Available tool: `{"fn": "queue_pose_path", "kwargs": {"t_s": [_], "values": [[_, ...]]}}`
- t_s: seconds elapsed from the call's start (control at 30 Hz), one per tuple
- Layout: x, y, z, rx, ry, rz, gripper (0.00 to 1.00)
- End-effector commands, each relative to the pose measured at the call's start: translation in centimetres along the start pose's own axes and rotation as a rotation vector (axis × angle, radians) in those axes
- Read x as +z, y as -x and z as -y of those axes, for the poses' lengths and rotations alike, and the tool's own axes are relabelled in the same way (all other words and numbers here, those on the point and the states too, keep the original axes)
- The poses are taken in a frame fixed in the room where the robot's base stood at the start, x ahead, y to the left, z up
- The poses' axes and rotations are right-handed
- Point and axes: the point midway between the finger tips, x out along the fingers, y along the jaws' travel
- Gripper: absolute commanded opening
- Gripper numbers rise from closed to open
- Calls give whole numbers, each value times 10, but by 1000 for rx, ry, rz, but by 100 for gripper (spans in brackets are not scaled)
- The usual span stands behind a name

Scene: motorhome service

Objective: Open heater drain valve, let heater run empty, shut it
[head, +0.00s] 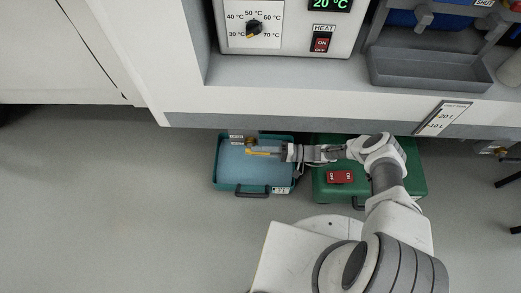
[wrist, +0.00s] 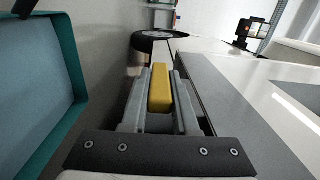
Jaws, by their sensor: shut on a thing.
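The yellow valve lever (head: 259,154) shows in the head view below the front edge of the white cabinet, with a brass fitting (head: 250,142) just behind it. My gripper (head: 276,152) reaches in from the right and is shut on the lever. In the wrist view the yellow lever (wrist: 160,90) lies between both fingers. A teal tray (head: 226,188) stands on the floor under the valve. Its inside is light blue; I cannot tell whether it holds water. No stream is visible from the valve.
A green case (head: 408,180) with a red switch block (head: 340,177) stands right of the tray, under my arm. The heater panel (head: 290,40) above shows 20 °C, with a dial and a red HEAT switch (head: 321,45). A grey trough (head: 420,72) is at upper right. Floor at left is clear.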

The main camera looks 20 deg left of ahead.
Motion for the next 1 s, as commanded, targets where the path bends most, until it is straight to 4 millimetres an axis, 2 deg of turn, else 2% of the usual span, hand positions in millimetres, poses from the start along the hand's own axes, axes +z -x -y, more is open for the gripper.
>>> {"fn": "queue_pose_path", "kwargs": {"t_s": [0.2,0.23,0.37,0.4,0.77,0.87,1.0], "values": [[1,-2,0,-2,-1,1,0],[1,-2,0,-2,-1,1,31],[1,-1,0,-2,-1,1,54],[1,-1,0,-2,-1,1,57],[0,6,0,0,0,-1,57],[0,20,0,0,1,-3,57],[-1,49,-1,1,1,-4,57]]}}
